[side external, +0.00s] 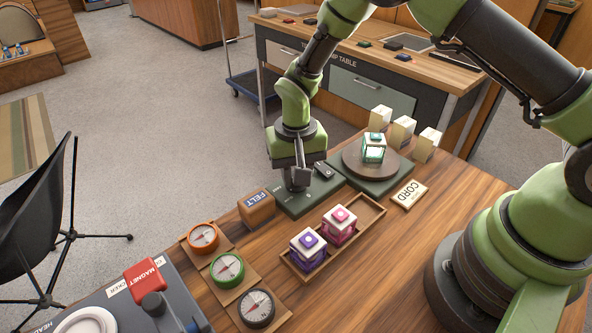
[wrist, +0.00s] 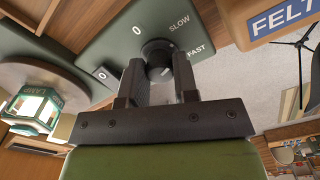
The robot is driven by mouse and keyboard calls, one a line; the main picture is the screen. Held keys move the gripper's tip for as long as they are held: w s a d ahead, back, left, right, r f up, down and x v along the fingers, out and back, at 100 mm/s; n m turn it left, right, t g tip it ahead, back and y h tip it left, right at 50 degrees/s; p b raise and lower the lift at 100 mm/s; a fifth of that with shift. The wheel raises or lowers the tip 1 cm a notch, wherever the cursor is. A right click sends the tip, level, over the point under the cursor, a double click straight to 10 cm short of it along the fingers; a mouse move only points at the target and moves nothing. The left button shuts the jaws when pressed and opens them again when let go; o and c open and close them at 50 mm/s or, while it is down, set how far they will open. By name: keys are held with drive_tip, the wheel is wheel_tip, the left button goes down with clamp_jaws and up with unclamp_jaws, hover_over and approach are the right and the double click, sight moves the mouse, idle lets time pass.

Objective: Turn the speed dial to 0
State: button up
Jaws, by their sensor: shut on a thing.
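The speed dial (wrist: 156,52) is a dark round knob on a green panel (wrist: 115,45), in the wrist view. My gripper (wrist: 160,85) is shut on it, one finger on each side. White marks 0, SLOW and FAST are printed around the dial. A small light mark shows on the knob's near side, towards FAST rather than 0; its exact aim is hard to tell. In the side view my gripper (side external: 297,184) points down over the green panel (side external: 285,203) and largely hides the dial.
A turntable (side external: 349,166) bearing a green lantern (side external: 373,150) stands right of the panel. A FELT block (side external: 257,208) stands left. A wooden tray (side external: 370,212) with purple and pink lanterns lies in front. A CORD box (side external: 409,194) and several compasses lie nearby.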

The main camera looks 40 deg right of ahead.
drive_tip(key=n, duration=1.3)
drive_tip(key=shift+n, duration=0.4)
idle(0.4)
drive_tip(key=o, duration=0.9)
drive_tip(key=shift+o, duration=0.2)
drive_tip(key=shift+r, duration=0.1)
wheel_tip(320, 180, up, 9)
drive_tip(key=shift+r, duration=0.4)
